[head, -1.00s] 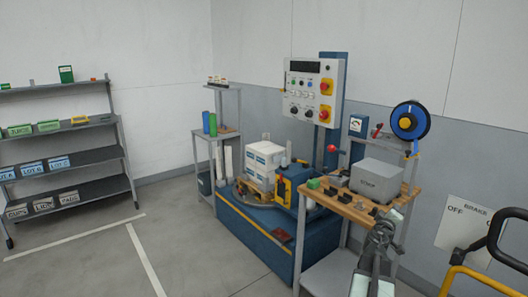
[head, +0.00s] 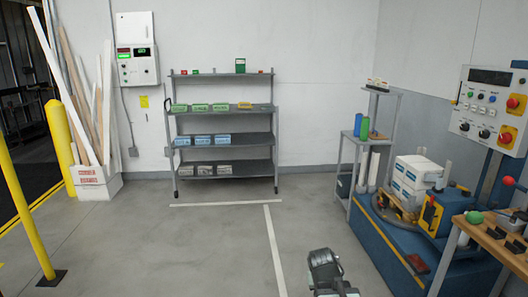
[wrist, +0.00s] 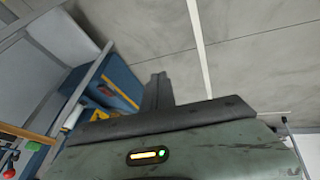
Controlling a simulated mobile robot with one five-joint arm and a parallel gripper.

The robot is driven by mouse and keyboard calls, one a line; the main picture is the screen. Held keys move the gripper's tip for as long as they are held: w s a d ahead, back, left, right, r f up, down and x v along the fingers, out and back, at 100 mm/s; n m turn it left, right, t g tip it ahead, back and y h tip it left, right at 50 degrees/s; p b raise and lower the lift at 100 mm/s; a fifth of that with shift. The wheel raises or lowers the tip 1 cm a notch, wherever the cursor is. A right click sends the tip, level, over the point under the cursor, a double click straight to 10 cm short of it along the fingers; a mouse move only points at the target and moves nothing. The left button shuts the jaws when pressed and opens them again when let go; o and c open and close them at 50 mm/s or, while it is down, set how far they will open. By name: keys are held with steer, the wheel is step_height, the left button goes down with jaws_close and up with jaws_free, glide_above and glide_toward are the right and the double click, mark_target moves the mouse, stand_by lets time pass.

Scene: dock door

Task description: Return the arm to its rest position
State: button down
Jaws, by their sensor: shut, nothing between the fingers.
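My arm (head: 328,272) shows at the bottom of the head view, low over the open floor. In the wrist view my gripper (wrist: 158,92) points up the picture, its fingers together with nothing between them. Bare grey floor and a white floor line lie beyond it. Nothing touches the fingers.
A wooden-topped workbench (head: 505,247) and a blue machine base (head: 395,250) stand at the right. A grey shelf rack (head: 222,145) with several bins stands at the back wall. A yellow post (head: 28,195) is at the left. The middle floor is clear.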

steer(key=s+a+f+g+y, duration=0.3)
steer(key=s+a+g, duration=0.25)
steer(key=s, duration=0.45)
step_height(320, 180, up, 13)
steer(key=t+p, duration=0.1)
steer(key=p, duration=1.1)
steer(key=shift+w+a+f+n, duration=0.15)
steer(key=shift+w+a+n, duration=0.15)
steer(key=shift+n, duration=0.1)
